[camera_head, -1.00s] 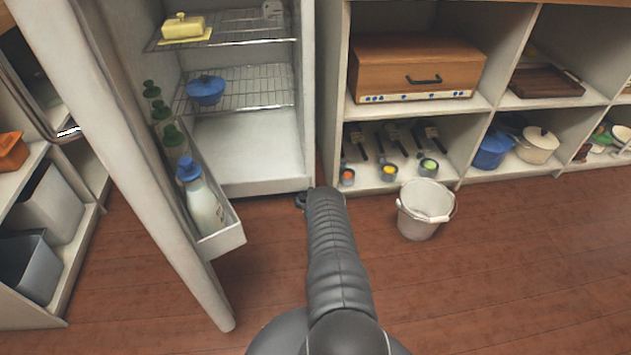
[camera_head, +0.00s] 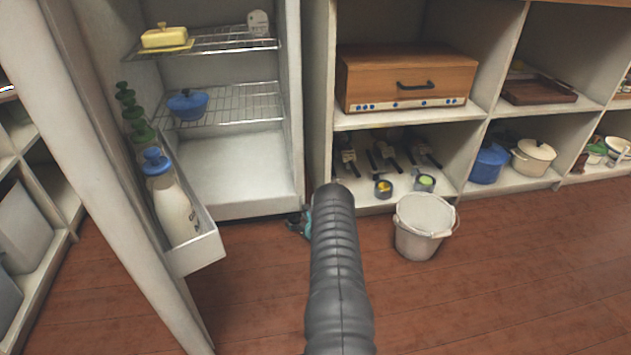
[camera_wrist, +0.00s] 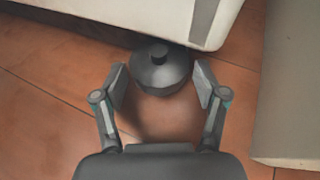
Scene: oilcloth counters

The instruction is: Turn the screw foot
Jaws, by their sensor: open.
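The screw foot (camera_wrist: 161,74) is a dark grey disc with a short knob on top, under the bottom edge of the white fridge in the wrist view. My gripper (camera_wrist: 162,82) is open, with one finger on each side of the foot. Small gaps appear between the fingertips and the foot; I cannot tell if either touches. In the head view my gripper (camera_head: 297,222) shows only in part at the fridge's lower right corner, mostly behind my arm, and the foot cannot be made out there.
The fridge door stands open at left, its shelf holding a white bottle (camera_head: 177,210) with a blue cap. A white bucket (camera_head: 418,230) stands on the floor to the right of my arm. A pale upright panel (camera_wrist: 292,90) is close on the right in the wrist view.

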